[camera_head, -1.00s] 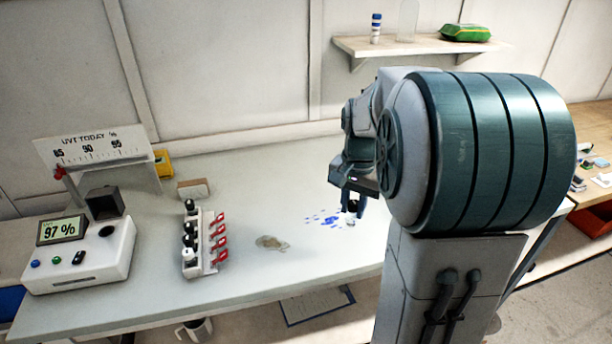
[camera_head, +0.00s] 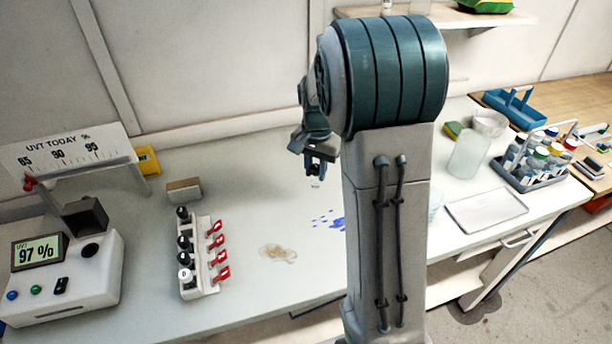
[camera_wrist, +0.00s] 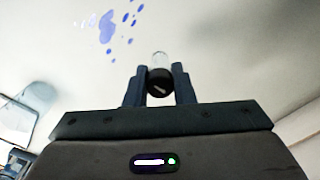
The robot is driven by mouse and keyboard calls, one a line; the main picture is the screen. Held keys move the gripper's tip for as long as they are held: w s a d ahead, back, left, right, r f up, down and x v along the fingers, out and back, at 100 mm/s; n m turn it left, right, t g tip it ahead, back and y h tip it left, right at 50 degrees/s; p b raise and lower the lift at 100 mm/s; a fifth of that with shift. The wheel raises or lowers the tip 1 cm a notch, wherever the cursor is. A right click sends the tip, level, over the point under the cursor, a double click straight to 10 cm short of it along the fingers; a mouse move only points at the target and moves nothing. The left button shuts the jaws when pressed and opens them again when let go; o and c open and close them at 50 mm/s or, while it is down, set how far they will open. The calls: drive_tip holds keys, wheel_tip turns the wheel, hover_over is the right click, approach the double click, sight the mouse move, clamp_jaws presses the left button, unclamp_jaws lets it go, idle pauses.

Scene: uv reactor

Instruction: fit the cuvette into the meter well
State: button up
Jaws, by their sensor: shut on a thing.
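My gripper (camera_head: 318,168) is shut on the cuvette (camera_wrist: 160,60), a small clear vial with a black cap, held between the two fingers in the wrist view. In the head view the cuvette is small under the fingers (camera_head: 316,184), above the bench. The white meter (camera_head: 65,285) stands at the far left of the bench, well apart from my gripper. Its display reads 97 %. The dark round well (camera_head: 90,250) is in its top, near a black flip-up lid (camera_head: 85,215) that stands open.
A rack (camera_head: 200,258) with black-capped vials and red clips stands between meter and gripper. A small box (camera_head: 184,190) is behind it. A brown stain (camera_head: 278,253) and blue spots (camera_head: 335,223) mark the bench. A bottle rack (camera_head: 535,165) and a white tray (camera_head: 487,210) are right.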

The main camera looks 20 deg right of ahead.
drive_tip(key=shift+w+a+f+p, duration=0.3)
drive_tip(key=shift+w+f, duration=0.25)
drive_tip(key=shift+f, duration=0.5)
drive_tip(key=shift+w+a+f+p, duration=0.25)
drive_tip(key=shift+w+f, duration=0.3)
drive_tip(key=shift+f, duration=0.5)
drive_tip(key=shift+w+a+f+p, duration=0.3)
drive_tip(key=shift+w+f, duration=0.25)
drive_tip(key=shift+f, duration=0.5)
drive_tip(key=shift+f, duration=0.15)
drive_tip(key=o, duration=0.9)
drive_tip(key=shift+o, duration=0.2)
